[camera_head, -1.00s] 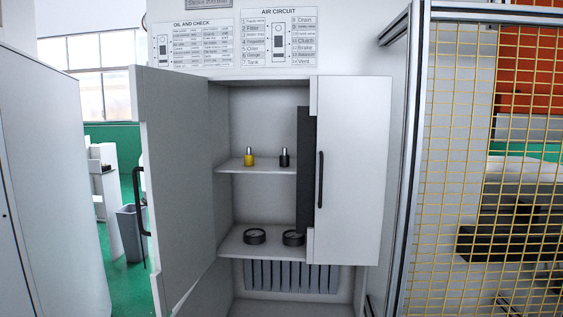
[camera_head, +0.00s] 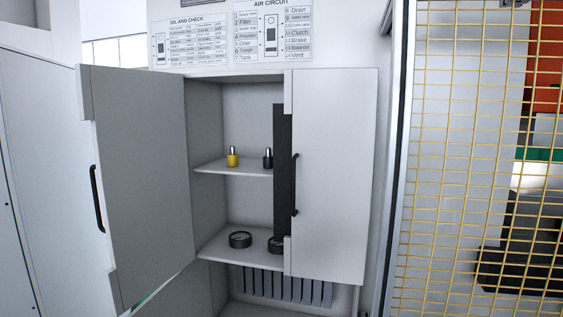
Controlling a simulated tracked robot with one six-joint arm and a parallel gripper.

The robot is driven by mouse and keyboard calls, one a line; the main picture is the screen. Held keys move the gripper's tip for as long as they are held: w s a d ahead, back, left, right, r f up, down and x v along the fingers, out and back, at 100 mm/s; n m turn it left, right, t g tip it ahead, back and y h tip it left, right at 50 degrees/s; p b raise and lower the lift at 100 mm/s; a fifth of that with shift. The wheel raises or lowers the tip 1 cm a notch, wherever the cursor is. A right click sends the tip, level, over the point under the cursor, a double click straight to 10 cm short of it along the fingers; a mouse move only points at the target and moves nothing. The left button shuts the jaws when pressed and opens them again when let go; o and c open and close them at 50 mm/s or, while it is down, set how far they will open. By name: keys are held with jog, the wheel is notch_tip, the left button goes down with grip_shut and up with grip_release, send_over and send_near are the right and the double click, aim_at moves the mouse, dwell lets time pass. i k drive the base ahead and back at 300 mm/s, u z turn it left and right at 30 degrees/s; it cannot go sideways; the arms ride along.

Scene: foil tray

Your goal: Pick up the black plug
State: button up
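The black plug (camera_head: 268,159) stands upright on the upper shelf (camera_head: 240,171) of the wall cabinet, with a light metal tip on top. It is close to the edge of a dark vertical strip by the right door, which may cover part of it. A yellow plug (camera_head: 232,158) of like shape stands upright to its left on the same shelf. My gripper is not in view.
The left cabinet door (camera_head: 140,190) stands open; the right door (camera_head: 332,180) covers the cabinet's right side. Dark round gauges (camera_head: 240,240) lie on the lower shelf. Yellow mesh fencing (camera_head: 480,150) stands at right. A grey panel (camera_head: 40,190) is at far left.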

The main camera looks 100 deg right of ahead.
aim_at(269, 160)
jog(key=z, duration=0.05)
jog(key=k, duration=2)
jog(key=z, duration=0.65)
jog(key=i, duration=1.65)
